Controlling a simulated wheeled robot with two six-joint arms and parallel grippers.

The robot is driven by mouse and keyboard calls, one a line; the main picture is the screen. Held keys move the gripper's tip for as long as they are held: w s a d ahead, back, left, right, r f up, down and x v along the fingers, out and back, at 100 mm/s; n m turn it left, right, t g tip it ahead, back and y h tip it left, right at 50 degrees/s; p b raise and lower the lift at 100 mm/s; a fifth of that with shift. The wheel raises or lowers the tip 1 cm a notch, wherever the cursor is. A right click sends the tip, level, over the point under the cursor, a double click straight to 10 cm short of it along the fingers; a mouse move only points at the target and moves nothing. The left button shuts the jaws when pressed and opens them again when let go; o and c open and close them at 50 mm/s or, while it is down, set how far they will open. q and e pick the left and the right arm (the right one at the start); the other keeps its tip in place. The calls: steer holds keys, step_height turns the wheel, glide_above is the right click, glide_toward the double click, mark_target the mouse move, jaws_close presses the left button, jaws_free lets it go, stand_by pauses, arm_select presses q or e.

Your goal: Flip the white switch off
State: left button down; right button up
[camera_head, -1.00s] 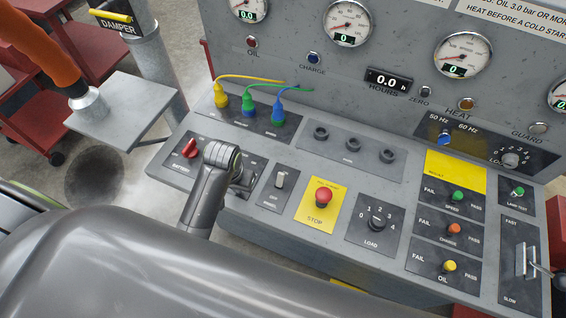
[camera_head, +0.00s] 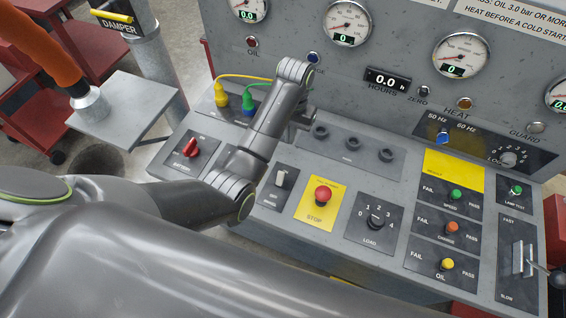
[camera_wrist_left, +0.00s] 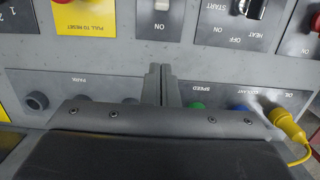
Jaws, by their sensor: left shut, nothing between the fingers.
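The white switch (camera_head: 281,178) is a small pale lever on a dark plate left of the red stop button, with OFF printed on its near side. In the left wrist view the switch (camera_wrist_left: 162,5) shows at the top edge, with ON below it. My left gripper (camera_wrist_left: 160,72) is shut and empty, its fingertips short of the ON label and apart from the switch in that picture. In the head view my left arm reaches over the panel behind the switch, and the fingertips are hard to make out. My right gripper is not in view.
The red stop button (camera_head: 323,195) on its yellow plate sits right of the switch. Left is the red battery knob (camera_head: 190,147). Plugs with cables, such as the green plug (camera_head: 248,102), and black sockets (camera_head: 353,143) lie behind. The gauge wall rises beyond.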

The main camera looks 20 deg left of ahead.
mark_target(280, 179)
arm_select(q)
steer(key=shift+f, duration=0.1)
steer(key=f+b, duration=0.1)
steer(key=f, duration=0.1)
steer(key=f+b, duration=0.1)
steer(key=b, duration=0.1)
steer(key=f+b, duration=0.1)
steer(key=f, duration=0.1)
steer(key=shift+s+f, duration=0.3)
steer(key=shift+f, duration=0.05)
steer(key=f+p, duration=0.1)
steer(key=s+f+p, duration=0.1)
steer(key=f, duration=0.1)
steer(key=shift+a+f, duration=0.1)
steer(key=shift+f, duration=0.2)
steer(key=shift+s+r+p, duration=0.45)
steer(key=shift+s+p, duration=0.3)
steer(key=shift+s, duration=0.05)
steer(key=shift+s+a+r+p, duration=0.1)
steer(key=shift+s+p, duration=0.15)
steer(key=shift+s, duration=0.15)
steer(key=shift+s+a+r+p, duration=0.1)
steer(key=shift+s+p, duration=0.1)
steer(key=shift+s, duration=0.15)
steer(key=shift+w+f, duration=0.1)
